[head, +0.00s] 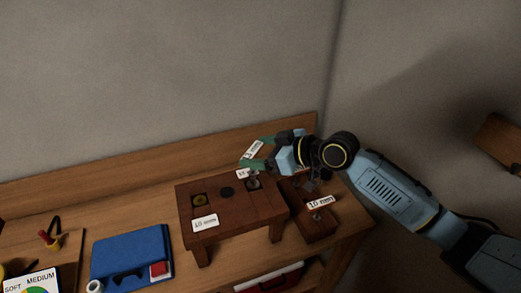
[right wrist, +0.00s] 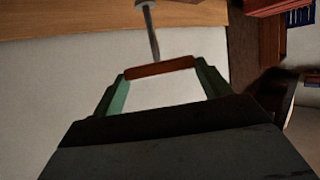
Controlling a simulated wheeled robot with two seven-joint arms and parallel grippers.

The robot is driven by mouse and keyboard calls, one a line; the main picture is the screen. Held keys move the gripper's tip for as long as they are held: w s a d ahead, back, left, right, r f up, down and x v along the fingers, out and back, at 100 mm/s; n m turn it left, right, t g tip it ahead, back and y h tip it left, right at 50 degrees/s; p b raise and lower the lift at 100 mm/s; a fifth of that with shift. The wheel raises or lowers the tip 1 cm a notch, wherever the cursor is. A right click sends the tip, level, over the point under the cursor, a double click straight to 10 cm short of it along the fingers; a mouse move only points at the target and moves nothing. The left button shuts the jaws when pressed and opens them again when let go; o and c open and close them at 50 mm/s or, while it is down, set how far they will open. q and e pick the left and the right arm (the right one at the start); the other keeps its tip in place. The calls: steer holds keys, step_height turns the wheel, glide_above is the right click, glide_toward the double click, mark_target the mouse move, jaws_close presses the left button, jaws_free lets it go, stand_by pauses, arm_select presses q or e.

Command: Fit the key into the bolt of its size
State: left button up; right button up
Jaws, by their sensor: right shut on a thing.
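My right gripper (head: 256,152) is shut on the key over the back right of the dark red-brown bench. In the right wrist view its green fingers close on the ends of the key's red-brown handle (right wrist: 158,68), and the grey shaft (right wrist: 152,32) points away from the gripper. The bench (head: 236,209) carries a brass-coloured bolt (head: 199,201) at left, a dark round one (head: 227,192) in the middle and a grey one (head: 253,184) at right, just below the gripper. I cannot tell whether the shaft touches the grey bolt. My left gripper is out of view.
A red-brown block (head: 314,225) with a "10 mm" label (head: 320,203) stands right of the bench. Another label (head: 205,222) is on the bench front. A blue case (head: 132,254) lies to the left. The wooden backboard (head: 150,167) and wall are close behind.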

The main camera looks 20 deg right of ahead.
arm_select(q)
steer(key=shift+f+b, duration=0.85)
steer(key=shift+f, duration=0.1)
arm_select(e)
steer(key=shift+f, duration=1.2)
steer(key=o, duration=1)
steer(key=shift+o, duration=0.2)
steer(key=shift+d, duration=0.1)
